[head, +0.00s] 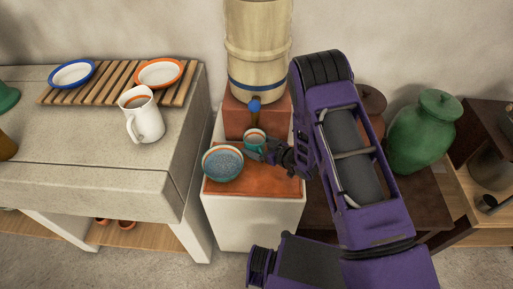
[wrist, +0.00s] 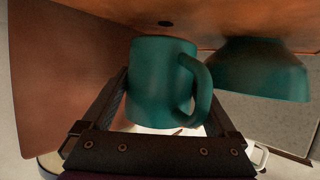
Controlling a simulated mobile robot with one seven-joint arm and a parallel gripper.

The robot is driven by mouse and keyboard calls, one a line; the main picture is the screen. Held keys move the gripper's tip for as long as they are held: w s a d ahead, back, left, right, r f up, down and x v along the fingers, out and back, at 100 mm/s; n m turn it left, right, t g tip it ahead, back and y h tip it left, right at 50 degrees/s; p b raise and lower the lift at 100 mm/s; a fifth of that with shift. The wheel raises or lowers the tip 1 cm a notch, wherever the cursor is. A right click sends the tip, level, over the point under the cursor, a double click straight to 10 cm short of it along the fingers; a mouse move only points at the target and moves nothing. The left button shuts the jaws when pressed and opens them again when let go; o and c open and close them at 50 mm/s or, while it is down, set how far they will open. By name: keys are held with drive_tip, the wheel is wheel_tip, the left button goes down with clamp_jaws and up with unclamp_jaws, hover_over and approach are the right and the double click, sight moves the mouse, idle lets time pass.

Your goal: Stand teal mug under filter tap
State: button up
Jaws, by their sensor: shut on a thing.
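The teal mug (head: 255,138) is upright over the terracotta ledge, just below and slightly in front of the blue filter tap (head: 254,105). The tap is on the front of a wooden barrel (head: 258,45). My gripper (head: 270,153) reaches in from the right and is shut on the mug. In the wrist view, which looks upside down, the mug (wrist: 160,80) is between the fingers of my gripper (wrist: 163,95), with its handle at the right. Its base is close to the ledge (wrist: 110,18); I cannot tell whether it touches.
A teal bowl (head: 223,163) sits on the ledge, left of the mug. A raised terracotta block (head: 237,115) supports the barrel. A white jug (head: 142,115) and two plates are on the left counter. A green jar (head: 425,130) stands right of my arm.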

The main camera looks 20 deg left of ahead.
drive_tip(key=shift+f, duration=0.75)
drive_tip(key=shift+f, duration=0.15)
drive_tip(key=o, duration=1.1)
drive_tip(key=shift+d+r, duration=0.15)
drive_tip(key=shift+r, duration=0.1)
drive_tip(key=p+v, duration=0.1)
drive_tip(key=v, duration=1)
drive_tip(key=shift+s+d, duration=0.2)
drive_tip(key=shift+d, duration=0.05)
